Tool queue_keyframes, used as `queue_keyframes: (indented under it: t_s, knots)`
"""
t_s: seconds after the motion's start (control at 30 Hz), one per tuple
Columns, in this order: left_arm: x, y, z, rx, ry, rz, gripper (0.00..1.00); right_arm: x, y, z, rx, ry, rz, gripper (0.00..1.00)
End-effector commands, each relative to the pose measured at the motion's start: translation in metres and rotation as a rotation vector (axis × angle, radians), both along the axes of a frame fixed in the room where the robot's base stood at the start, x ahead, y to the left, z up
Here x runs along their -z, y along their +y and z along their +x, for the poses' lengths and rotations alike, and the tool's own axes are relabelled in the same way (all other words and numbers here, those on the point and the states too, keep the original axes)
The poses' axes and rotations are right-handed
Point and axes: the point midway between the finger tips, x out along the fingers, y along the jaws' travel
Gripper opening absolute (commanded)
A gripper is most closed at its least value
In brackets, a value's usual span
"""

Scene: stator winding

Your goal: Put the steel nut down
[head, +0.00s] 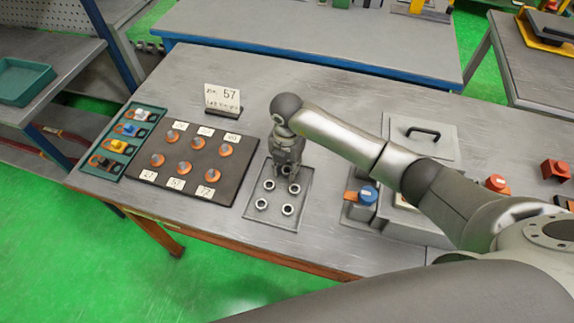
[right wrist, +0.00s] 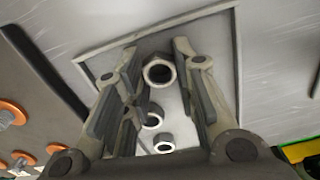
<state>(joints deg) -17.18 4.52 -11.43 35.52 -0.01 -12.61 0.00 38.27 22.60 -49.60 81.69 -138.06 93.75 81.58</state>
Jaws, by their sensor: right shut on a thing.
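My right gripper (head: 288,168) reaches down over the back part of a shallow grey tray (head: 305,196) on the workbench. In the right wrist view its two fingers stand on either side of a steel nut (right wrist: 159,70), shut on it. I cannot tell whether this nut touches the tray floor. Other steel nuts lie in the tray, one at its front right (head: 287,210) and one at its front left (head: 261,205). Two more show below the held nut in the wrist view, (right wrist: 152,118) being the nearer one to it. My left gripper is not in view.
Left of the tray lies a dark board (head: 216,170) with several orange-ringed parts and number cards. A green tray (head: 112,150) is at far left. A grey fixture with a blue knob (head: 367,195) stands to the right.

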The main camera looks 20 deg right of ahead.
Motion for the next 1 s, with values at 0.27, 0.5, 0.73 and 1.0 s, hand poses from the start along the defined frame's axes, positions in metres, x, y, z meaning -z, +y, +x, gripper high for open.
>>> queue_keyframes:
  t_s: [0.27, 0.5, 0.73, 1.0]
  knots:
    - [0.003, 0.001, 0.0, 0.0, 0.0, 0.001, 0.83, 0.003, 0.0, 0.0, 0.0, 0.0, 0.0, 0.35]
    - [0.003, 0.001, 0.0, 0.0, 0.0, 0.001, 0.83, 0.003, 0.0, 0.0, 0.001, 0.001, -0.001, 0.48]
    - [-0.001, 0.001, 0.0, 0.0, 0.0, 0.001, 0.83, -0.001, 0.0, 0.0, 0.001, 0.0, 0.0, 0.48]
    - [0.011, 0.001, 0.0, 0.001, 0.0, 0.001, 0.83, -0.043, 0.0, 0.002, -0.001, -0.006, 0.001, 0.48]
